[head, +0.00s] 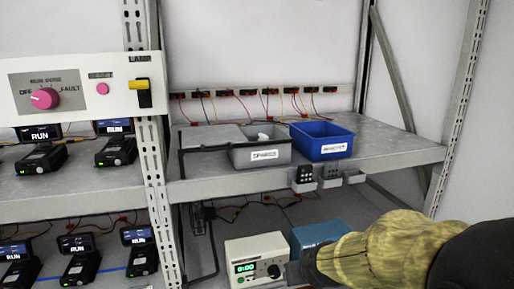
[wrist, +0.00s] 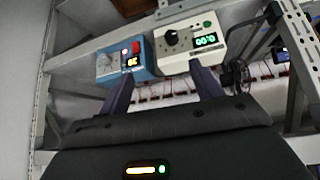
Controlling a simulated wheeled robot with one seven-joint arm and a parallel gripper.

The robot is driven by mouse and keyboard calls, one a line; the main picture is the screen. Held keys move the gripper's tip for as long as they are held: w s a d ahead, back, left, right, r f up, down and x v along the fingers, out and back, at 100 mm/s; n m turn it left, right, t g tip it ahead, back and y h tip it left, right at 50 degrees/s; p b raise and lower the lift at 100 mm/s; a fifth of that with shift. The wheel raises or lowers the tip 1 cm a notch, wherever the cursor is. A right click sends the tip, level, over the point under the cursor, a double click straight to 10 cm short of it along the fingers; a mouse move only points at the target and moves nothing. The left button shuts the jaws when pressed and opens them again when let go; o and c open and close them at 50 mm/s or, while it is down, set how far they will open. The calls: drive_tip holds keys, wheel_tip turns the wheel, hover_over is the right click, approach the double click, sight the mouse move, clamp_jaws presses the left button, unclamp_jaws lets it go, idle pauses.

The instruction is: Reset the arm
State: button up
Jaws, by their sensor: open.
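My arm reaches in from the right in the head view, a yellowish sleeve-like link with a dark part behind it. My gripper (wrist: 165,88) shows in the wrist view with two dark fingers spread apart and nothing between them. In the head view its end (head: 298,272) is at the lower right, in front of the lower shelf devices, and is partly cut off. A cream box with a green display (head: 257,258) and a blue box (head: 318,235) stand by it. In the wrist view the cream box (wrist: 190,42) and blue box (wrist: 126,62) lie beyond the fingertips.
A grey bin (head: 262,155) and a blue bin (head: 322,141) stand on the upper shelf (head: 385,150). A panel with a pink knob (head: 44,98) and several black running units are at left. A rack post (head: 160,190) stands between.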

drive_tip(key=s+d+f+m+g+h, duration=0.1)
drive_tip(key=s+d+f+g, duration=0.2)
drive_tip(key=s, duration=0.4)
drive_tip(key=s+d+f+m+g, duration=0.1)
drive_tip(key=s+f+g, duration=0.1)
drive_tip(key=s+f, duration=0.35)
drive_tip(key=s+b+x, duration=0.2)
drive_tip(key=b+x, duration=0.7)
drive_tip(key=b, duration=0.2)
drive_tip(key=shift+s+f, duration=0.15)
drive_tip(key=shift+f, duration=0.4)
drive_tip(key=shift+c, duration=0.3)
